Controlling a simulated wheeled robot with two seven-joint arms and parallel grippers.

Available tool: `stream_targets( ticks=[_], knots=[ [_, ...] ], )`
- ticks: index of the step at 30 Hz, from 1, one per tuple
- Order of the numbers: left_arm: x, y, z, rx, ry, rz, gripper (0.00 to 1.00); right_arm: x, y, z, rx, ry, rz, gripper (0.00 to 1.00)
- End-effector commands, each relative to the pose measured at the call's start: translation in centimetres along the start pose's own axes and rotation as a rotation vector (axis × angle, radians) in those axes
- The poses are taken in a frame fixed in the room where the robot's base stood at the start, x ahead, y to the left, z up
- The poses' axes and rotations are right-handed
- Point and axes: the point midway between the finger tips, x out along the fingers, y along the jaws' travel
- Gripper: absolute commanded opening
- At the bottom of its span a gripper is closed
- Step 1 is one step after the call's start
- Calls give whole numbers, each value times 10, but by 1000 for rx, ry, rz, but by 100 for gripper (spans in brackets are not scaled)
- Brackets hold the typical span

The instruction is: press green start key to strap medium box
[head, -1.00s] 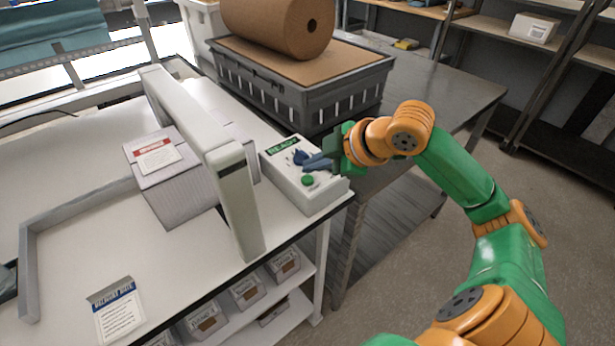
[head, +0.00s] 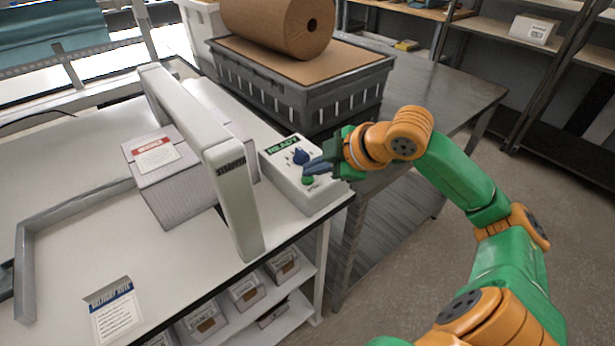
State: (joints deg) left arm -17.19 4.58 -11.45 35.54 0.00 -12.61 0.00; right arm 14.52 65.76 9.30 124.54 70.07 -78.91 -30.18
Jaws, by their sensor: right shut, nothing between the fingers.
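The control box (head: 318,195) is white, stands at the table's right edge and has a green "READY" display (head: 283,146). On its top are a blue knob (head: 299,156) and the round green start key (head: 307,181). My right gripper (head: 309,169) is shut and empty, its dark fingertips just above the green key and beside the blue knob. I cannot tell whether the tips touch the key. The box (head: 180,188), pale with a red-and-white label, sits at the strapping machine's arch (head: 235,195), which hides part of it. My left gripper is not in view.
A dark crate (head: 300,90) with a big brown paper roll (head: 280,25) stands behind the control box. A grey rail (head: 75,205) and a note card (head: 113,310) lie on the white table at left. Several small boxes are on the shelf below.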

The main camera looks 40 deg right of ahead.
Motion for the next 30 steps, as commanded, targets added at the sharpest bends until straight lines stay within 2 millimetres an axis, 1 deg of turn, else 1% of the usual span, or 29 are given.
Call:
stream_targets(
  ticks=[14, 22, 26, 30],
  knots=[
    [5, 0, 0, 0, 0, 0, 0, 4, -3, 3, 0, -1, -1, 0],
    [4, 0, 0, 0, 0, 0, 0, 4, -3, 3, 0, -1, -1, 0],
    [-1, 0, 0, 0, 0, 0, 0, 1, 0, 1, 0, -1, -1, 0],
    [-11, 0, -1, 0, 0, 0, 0, -6, 4, -4, 0, -2, -1, 0]
  ],
)
